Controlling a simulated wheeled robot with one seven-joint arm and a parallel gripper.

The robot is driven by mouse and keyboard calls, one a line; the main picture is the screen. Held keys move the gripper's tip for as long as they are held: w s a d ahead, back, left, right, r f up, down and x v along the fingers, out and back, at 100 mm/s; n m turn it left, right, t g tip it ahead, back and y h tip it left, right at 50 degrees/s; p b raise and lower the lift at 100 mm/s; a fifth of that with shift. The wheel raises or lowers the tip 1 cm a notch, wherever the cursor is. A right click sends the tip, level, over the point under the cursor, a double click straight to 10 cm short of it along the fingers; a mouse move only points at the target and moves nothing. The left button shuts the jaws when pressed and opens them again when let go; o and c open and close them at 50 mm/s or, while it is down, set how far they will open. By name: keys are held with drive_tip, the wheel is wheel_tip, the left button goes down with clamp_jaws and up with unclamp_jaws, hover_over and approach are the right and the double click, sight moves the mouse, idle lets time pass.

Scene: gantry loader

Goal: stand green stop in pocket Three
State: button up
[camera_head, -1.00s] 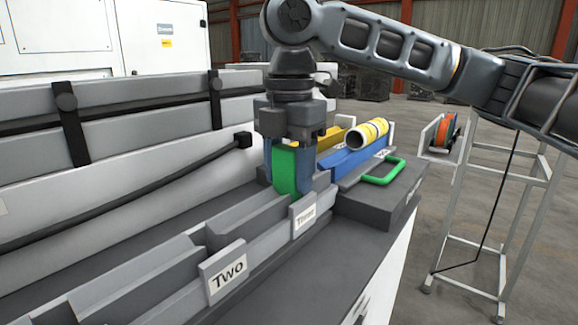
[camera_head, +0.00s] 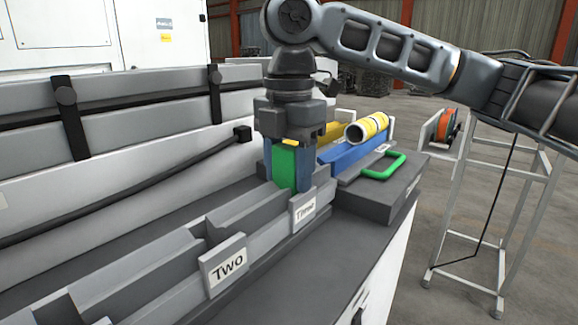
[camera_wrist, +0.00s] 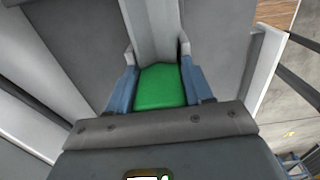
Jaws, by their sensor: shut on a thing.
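My gripper (camera_head: 287,167) points down with its blue fingers shut on the green stop (camera_head: 285,169), a small upright green block. The stop also shows between the fingers in the wrist view (camera_wrist: 161,87). The gripper holds it at the pocket with the label Three (camera_head: 305,209), toward the far end of the grey trough. The stop's lower end is hidden behind the trough wall, so I cannot tell whether it touches the pocket floor.
The pocket with the label Two (camera_head: 227,264) is nearer along the same trough. A metal stand (camera_head: 490,200) with an orange reel (camera_head: 447,125) is at right.

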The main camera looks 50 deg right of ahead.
drive_tip(key=shift+s+f, duration=0.1)
drive_tip(key=shift+f, duration=0.15)
drive_tip(key=o, duration=1.2)
drive_tip(key=shift+f, duration=0.1)
wheel_tip(320, 180, up, 8)
drive_tip(key=shift+r, duration=0.25)
drive_tip(key=shift+r, duration=0.1)
wheel_tip(320, 180, up, 8)
drive_tip(key=p, duration=0.8)
idle(0.9)
